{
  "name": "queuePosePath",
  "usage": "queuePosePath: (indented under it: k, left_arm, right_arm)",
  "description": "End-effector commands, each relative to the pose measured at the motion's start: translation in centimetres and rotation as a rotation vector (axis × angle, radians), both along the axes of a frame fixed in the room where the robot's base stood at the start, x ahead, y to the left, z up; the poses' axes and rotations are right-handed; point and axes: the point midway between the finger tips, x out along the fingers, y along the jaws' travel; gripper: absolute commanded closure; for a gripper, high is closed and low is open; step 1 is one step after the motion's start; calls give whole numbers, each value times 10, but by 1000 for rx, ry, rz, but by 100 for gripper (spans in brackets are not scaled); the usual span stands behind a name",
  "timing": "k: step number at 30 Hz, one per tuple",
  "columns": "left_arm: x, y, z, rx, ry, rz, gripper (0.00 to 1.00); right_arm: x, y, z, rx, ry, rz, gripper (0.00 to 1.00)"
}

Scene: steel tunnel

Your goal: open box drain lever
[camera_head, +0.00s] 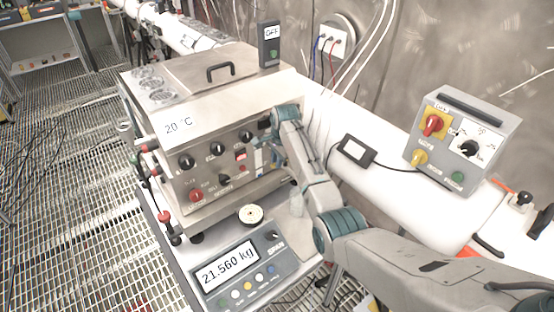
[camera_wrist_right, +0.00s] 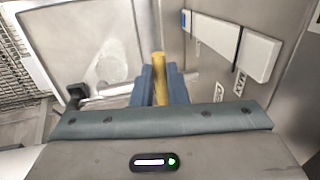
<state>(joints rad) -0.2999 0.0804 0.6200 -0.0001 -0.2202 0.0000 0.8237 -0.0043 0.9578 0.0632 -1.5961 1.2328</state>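The steel box (camera_head: 205,135) stands on a scale, with knobs on its front panel and a 20 °C label. My right gripper (camera_head: 268,153) is at the right end of its front; the arm hides part of that end. In the right wrist view, a yellow lever (camera_wrist_right: 159,68) stands between the two blue-grey fingers of the right gripper (camera_wrist_right: 160,88). The fingers are close against both its sides and appear shut on it. The lever cannot be made out clearly in the head view. My left gripper is not in view.
The scale (camera_head: 243,276) reads 21.560 kg. A grey control box (camera_head: 463,139) with red and yellow knobs sits on the white duct to the right. A black OFF switch unit (camera_head: 269,46) stands at the box's back. Grated floor lies open on the left.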

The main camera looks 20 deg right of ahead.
Motion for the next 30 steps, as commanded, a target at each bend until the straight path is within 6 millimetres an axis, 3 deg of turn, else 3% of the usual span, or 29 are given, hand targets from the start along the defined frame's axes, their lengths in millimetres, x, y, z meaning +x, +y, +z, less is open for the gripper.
queuePosePath:
  k: [14,30]
  left_arm:
    - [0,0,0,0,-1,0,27]
    - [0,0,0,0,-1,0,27]
  right_arm:
    - [-2,-1,0,1,0,58,100]
    - [-15,-14,0,1,0,498,100]
